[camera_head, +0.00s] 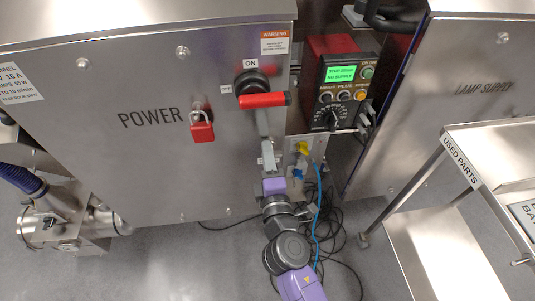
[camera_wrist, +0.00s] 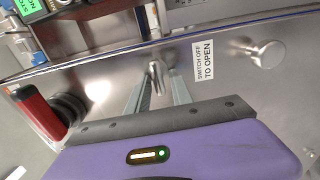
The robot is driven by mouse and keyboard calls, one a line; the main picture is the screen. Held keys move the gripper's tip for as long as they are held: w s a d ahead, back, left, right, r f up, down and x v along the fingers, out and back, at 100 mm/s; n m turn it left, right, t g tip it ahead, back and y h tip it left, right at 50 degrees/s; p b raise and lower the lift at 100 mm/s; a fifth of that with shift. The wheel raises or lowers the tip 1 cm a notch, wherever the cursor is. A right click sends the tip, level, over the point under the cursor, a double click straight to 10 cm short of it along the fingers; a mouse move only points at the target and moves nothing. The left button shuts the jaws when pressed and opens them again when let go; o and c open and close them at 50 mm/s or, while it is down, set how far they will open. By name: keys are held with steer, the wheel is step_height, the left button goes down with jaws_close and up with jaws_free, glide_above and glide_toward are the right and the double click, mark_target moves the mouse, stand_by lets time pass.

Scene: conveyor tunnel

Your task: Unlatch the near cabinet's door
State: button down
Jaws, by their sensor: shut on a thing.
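The near cabinet (camera_head: 150,90) is the steel POWER box; its door front also shows in the wrist view (camera_wrist: 225,80). Its rotary switch has a red handle (camera_head: 263,100) lying level, pointing right, below an ON label; the handle also shows at left in the wrist view (camera_wrist: 42,112). My gripper (camera_head: 263,120) is at the door's right edge just below that handle. In the wrist view its fingers (camera_wrist: 157,82) close on a small metal latch piece (camera_wrist: 155,68) at the door edge. The fingers partly hide it. A label beside it reads SWITCH OFF TO OPEN (camera_wrist: 204,61).
A red padlock (camera_head: 202,130) hangs on the door left of the switch. A control box (camera_head: 340,90) with a lit green screen stands right of the door edge, with cables (camera_head: 318,200) below. A steel cart (camera_head: 430,235) and the LAMP SUPPLY cabinet (camera_head: 470,60) are at right.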

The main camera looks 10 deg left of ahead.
steer(key=c, duration=1.5)
jaws_free()
steer(key=shift+o, duration=0.2)
steer(key=shift+s, duration=0.1)
steer(key=v, duration=0.7)
steer(key=shift+s, duration=0.3)
steer(key=shift+d, duration=0.1)
